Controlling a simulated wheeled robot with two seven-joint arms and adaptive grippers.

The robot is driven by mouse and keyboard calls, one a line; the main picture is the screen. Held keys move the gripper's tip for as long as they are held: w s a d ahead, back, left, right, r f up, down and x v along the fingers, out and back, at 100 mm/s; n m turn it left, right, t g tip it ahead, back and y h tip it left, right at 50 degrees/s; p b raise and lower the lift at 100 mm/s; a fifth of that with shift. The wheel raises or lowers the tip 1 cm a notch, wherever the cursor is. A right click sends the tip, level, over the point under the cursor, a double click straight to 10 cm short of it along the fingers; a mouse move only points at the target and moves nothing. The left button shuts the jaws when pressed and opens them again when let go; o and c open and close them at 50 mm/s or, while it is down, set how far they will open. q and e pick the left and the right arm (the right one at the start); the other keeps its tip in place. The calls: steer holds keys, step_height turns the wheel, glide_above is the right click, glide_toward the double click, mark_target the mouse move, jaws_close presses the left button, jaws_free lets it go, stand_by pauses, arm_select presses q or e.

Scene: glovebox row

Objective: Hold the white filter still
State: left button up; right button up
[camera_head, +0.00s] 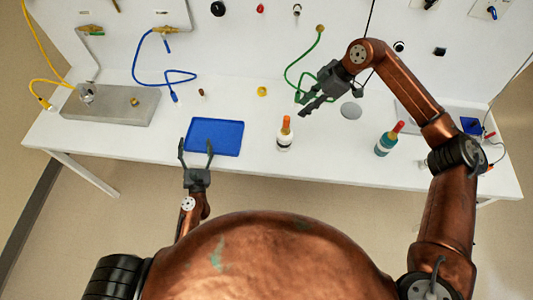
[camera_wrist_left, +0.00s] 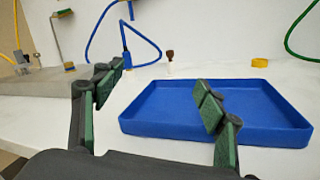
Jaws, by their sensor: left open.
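I cannot make out a white filter for certain in either view. A small part with a brown top and a pale lower end (camera_wrist_left: 170,60) stands on the table behind the blue tray (camera_wrist_left: 165,122); in the head view this small part (camera_head: 202,93) is tiny. My left gripper (camera_head: 195,148) is open and empty at the table's front edge, by the tray's left side. In the left wrist view its fingers (camera_wrist_left: 160,80) are spread, the right one in front of the tray. My right gripper (camera_head: 301,106) is above the table, right of centre; its finger gap is unclear.
A white bottle with an orange cap (camera_head: 285,140) and a teal bottle with a red cap (camera_head: 385,143) stand to the right. A grey block (camera_head: 120,107) lies at left. Blue (camera_head: 150,84) and green (camera_head: 293,70) hoses hang from the back panel. A yellow ring (camera_head: 262,91) lies mid-table.

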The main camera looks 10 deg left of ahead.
mark_target(285, 138)
arm_select(q)
steer(key=d+h, duration=0.1)
steer(key=d, duration=0.5)
steer(key=w+d+f+h, duration=0.1)
steer(key=d+h, duration=0.1)
steer(key=d, duration=0.5)
steer(key=d+h, duration=0.1)
steer(key=d, duration=0.5)
steer(key=shift+w+d+f, duration=0.3)
steer(key=shift+w+f, duration=0.05)
steer(key=shift+f, duration=0.05)
steer(key=d+h, duration=0.1)
steer(key=d, duration=0.3)
steer(key=s+d+h, duration=0.1)
steer(key=d, duration=0.4)
steer(key=d+h, duration=0.1)
steer(key=d, duration=0.3)
steer(key=shift+s+d+r+m+g+h, duration=0.25)
steer(key=shift+s+r+m+g+h, duration=0.05)
steer(key=shift+r+g+h, duration=0.1)
steer(key=shift+w+d, duration=0.15)
steer(key=shift+d, duration=0.1)
steer(key=shift+w+d, duration=0.1)
steer(key=shift+w, duration=0.25)
steer(key=w, duration=0.4)
steer(key=w+d, duration=0.1)
steer(key=w, duration=0.1)
steer(key=shift+w, duration=0.3)
steer(key=c, duration=1.5)
steer(key=shift+o, duration=0.2)
